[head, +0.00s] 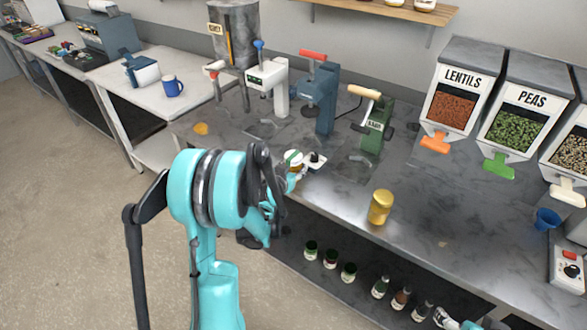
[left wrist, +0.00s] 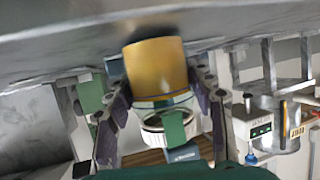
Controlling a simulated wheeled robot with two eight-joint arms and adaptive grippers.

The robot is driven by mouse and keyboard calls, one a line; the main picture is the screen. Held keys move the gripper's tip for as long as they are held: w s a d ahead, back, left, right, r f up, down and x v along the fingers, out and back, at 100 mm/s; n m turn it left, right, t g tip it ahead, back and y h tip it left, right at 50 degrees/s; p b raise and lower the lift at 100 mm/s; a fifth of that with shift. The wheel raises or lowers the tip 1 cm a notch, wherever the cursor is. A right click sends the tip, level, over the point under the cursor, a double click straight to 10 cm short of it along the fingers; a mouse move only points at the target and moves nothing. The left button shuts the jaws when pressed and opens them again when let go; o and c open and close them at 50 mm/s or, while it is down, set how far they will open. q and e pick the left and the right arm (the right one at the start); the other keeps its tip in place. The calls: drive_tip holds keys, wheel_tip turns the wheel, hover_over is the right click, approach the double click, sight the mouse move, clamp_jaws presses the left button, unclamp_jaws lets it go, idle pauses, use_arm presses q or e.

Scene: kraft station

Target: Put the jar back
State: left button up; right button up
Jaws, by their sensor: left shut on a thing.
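The jar (head: 296,167) has a pale lid with green on it and shows small at the front of the counter in the head view. In the left wrist view the jar (left wrist: 158,66) is upside down in the picture, with a golden body, a clear band and a pale ridged lid. My left gripper (head: 287,182) is shut on it, with a finger on each side in the left wrist view (left wrist: 163,106). The jar's base is close to the counter; I cannot tell whether it touches.
A gold canister (head: 380,208) stands on the counter right of the jar. Presses, including a green one (head: 376,125), stand behind it. Lentil (head: 452,108) and pea (head: 517,128) dispensers are at right. A wooden shelf (head: 390,10) with jars is above. Several bottles (head: 348,272) stand below the counter.

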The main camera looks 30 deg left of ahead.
use_arm(q)
drive_tip(key=o, duration=1.2)
drive_tip(key=shift+f, duration=0.2)
drive_tip(key=o, duration=0.5)
drive_tip(key=shift+c, duration=0.2)
drive_tip(key=shift+r, duration=0.1)
drive_tip(key=shift+r, duration=0.1)
drive_tip(key=shift+s+r, duration=0.1)
drive_tip(key=shift+r, duration=0.05)
drive_tip(key=p+v, duration=0.3)
drive_tip(key=v, duration=0.9)
drive_tip(key=s+d+r+m+g+h, duration=0.1)
drive_tip(key=s+d+r+g, duration=0.1)
drive_tip(key=d, duration=0.4)
drive_tip(key=s+d+r+m+g+h, duration=0.1)
drive_tip(key=s+d+h, duration=0.1)
drive_tip(key=d, duration=0.5)
drive_tip(key=s+d+r+g, duration=0.1)
drive_tip(key=s+d+g, duration=0.2)
drive_tip(key=s, duration=1)
drive_tip(key=d, duration=0.3)
drive_tip(key=shift+s+d, duration=0.2)
drive_tip(key=shift+s, duration=0.2)
